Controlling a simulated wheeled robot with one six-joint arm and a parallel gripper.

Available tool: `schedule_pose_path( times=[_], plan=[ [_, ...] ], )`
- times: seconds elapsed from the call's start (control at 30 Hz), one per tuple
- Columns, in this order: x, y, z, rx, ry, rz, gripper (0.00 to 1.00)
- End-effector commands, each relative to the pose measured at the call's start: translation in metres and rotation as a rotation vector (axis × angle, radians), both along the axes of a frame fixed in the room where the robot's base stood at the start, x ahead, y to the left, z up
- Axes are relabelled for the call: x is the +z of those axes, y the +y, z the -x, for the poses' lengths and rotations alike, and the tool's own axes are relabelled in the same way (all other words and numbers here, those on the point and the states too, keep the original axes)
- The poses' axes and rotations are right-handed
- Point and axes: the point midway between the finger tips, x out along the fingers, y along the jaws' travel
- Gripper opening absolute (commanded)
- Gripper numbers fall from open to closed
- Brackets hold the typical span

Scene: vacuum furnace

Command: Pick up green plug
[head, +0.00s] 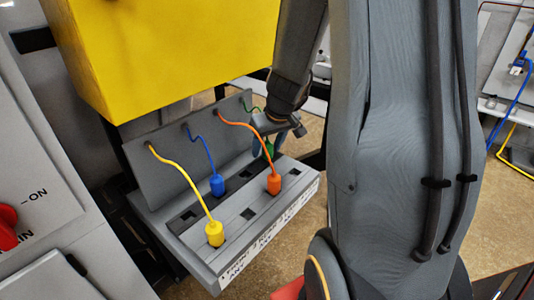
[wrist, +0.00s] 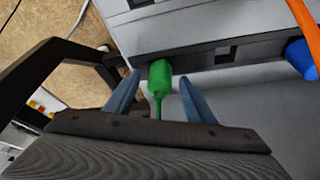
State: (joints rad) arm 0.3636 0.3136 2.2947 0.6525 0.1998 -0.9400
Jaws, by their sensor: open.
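The green plug (wrist: 160,75) sits at a dark slotted strip of the grey panel in the wrist view, with its green cable running down toward my gripper. My gripper (wrist: 156,84) is open, with one blue-grey finger on each side of the plug and visible gaps to both. In the head view the green plug (head: 268,149) is partly hidden behind my gripper (head: 262,140) at the back right of the socket panel (head: 232,232). Whether a finger touches the plug cannot be told from the head view.
An orange plug (head: 274,184), a blue plug (head: 217,185) and a yellow plug (head: 214,233) stand in the panel, with cables rising to a grey back plate (head: 165,165). Several empty square sockets show. A yellow box (head: 170,50) overhangs behind.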

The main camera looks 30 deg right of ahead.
Motion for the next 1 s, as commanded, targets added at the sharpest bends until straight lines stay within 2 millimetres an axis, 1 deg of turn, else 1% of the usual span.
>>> schedule_pose_path(
  times=[0.17,0.27,0.3,0.43,0.77,1.0],
  plan=[
    [0.0,-0.001,0.0,0.0,-0.001,0.001,0.5],
    [0.0,-0.001,0.0,-0.001,-0.001,0.001,0.34],
    [0.0,-0.001,0.0,-0.001,-0.001,0.001,0.28],
    [0.001,-0.001,0.0,-0.001,-0.001,0.001,0.06],
    [0.002,-0.001,0.0,-0.001,-0.001,0.001,0.06],
    [0.013,0.0,0.001,0.001,-0.001,0.0,0.06]
  ],
)
